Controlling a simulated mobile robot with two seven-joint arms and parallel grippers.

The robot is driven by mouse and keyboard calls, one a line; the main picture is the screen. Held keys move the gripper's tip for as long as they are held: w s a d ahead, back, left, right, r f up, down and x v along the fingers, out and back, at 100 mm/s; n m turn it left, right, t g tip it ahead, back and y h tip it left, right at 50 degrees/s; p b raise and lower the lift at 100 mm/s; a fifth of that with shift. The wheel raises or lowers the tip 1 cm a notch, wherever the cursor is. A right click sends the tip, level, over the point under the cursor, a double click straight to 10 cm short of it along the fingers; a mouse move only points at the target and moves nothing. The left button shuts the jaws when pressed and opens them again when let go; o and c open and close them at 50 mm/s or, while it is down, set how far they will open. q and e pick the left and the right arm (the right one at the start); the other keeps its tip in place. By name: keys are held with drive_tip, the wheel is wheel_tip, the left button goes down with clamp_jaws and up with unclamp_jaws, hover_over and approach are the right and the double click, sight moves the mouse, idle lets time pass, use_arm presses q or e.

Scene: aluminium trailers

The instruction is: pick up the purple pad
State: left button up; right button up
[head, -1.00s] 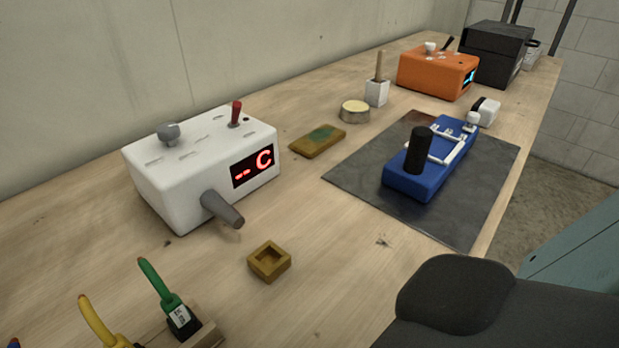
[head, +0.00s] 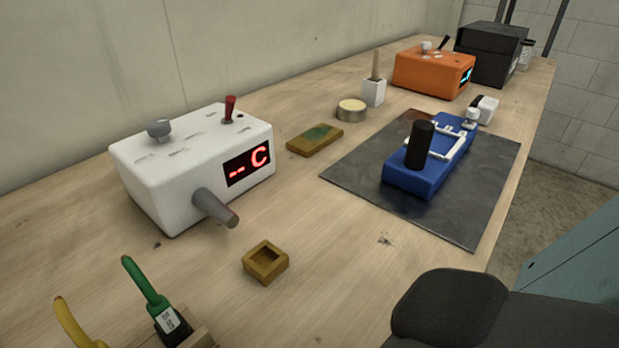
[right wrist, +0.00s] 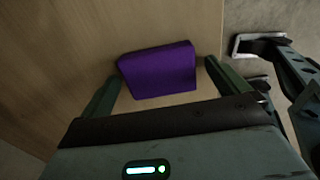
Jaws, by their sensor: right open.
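The purple pad (right wrist: 158,70) lies on the wooden surface in the right wrist view, a flat block with rounded corners. My right gripper (right wrist: 160,82) is open, with one dark green finger on each side of the pad. The right finger is close to the pad's right edge; I cannot tell whether it touches. The head view does not show the pad or either gripper's fingers.
On the workbench stand a white box (head: 180,185) with a red display, a blue device (head: 425,180) on a dark mat (head: 350,185), a small wooden square holder (head: 266,262) and green-handled (head: 145,285) and yellow-handled tools (head: 75,325). The bench edge is at the right.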

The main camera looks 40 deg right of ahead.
drive_tip(key=c, duration=1)
drive_tip(key=shift+r+p, duration=0.35)
drive_tip(key=shift+r, duration=0.3)
wheel_tip(320, 180, up, 2)
drive_tip(key=shift+r+p, duration=0.25)
drive_tip(key=shift+p, duration=0.3)
drive_tip(key=s+d+p, duration=0.1)
drive_tip(key=s+d, duration=0.1)
drive_tip(key=s, duration=0.5)
drive_tip(key=s+d+r+p, duration=0.1)
drive_tip(key=s+d, duration=0.2)
drive_tip(key=s, duration=0.5)
drive_tip(key=shift+d, duration=0.15)
